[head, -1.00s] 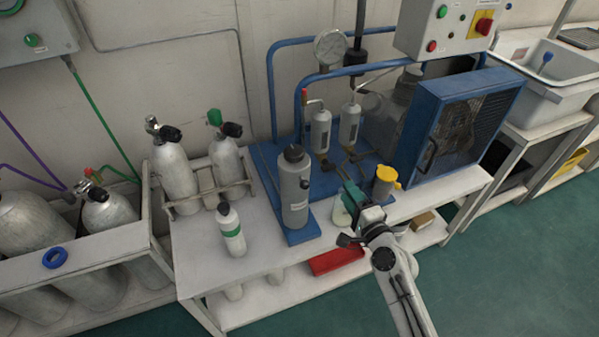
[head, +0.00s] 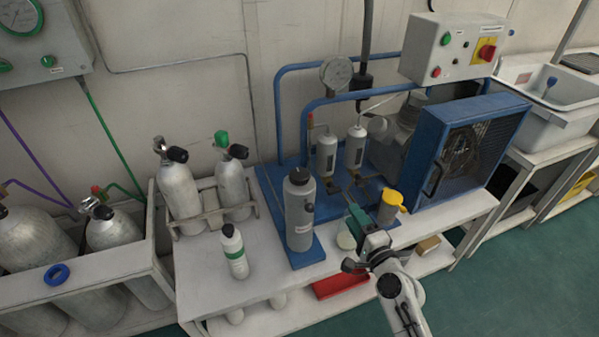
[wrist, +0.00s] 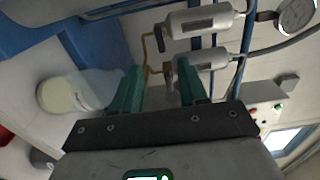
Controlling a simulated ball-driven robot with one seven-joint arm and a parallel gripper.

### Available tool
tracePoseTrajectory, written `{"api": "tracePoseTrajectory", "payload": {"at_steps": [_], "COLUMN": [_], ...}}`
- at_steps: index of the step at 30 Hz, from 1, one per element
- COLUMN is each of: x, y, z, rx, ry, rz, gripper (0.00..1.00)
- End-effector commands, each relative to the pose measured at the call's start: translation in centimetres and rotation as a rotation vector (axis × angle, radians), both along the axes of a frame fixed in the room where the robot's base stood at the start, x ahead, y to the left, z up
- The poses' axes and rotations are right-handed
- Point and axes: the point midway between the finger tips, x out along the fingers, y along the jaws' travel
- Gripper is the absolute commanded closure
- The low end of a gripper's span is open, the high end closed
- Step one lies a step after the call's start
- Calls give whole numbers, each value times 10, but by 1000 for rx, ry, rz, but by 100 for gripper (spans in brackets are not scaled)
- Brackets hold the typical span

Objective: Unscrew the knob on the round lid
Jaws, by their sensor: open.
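A tall grey canister (head: 300,215) stands upright on a blue plate at the front of the bench. It has a dark round lid (head: 299,175) on top, which I take for the lid of the task; a knob on it is too small to make out. My gripper (head: 357,218) is to the right of the canister and below lid height, apart from it. In the wrist view its two teal fingers (wrist: 160,82) are spread with nothing held between them. The canister's lid is not recognisable in the wrist view.
A clear jar with pale contents (wrist: 65,97) is close beside my fingers. A grey cup with a yellow top (head: 390,208) stands right of my gripper. White filter cylinders (head: 327,153) and a blue fan housing (head: 470,150) are behind. A small green-banded bottle (head: 234,252) stands left.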

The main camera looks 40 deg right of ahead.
Motion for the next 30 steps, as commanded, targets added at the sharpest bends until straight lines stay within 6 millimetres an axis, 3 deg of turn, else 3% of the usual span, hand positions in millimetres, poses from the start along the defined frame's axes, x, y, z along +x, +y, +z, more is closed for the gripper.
{"api": "tracePoseTrajectory", "payload": {"at_steps": [5,11,14,18,24,27,30], "x": [9,22,36,72,114,132,142], "y": [29,95,126,164,196,201,193], "z": [-1,-7,-2,21,62,90,119], "rx": [-76,-267,-346,-426,-545,-637,-740], "ry": [78,270,348,430,548,644,777], "rz": [110,382,519,708,938,1059,1172], "gripper": [39,20,20,20,20,20,20]}}
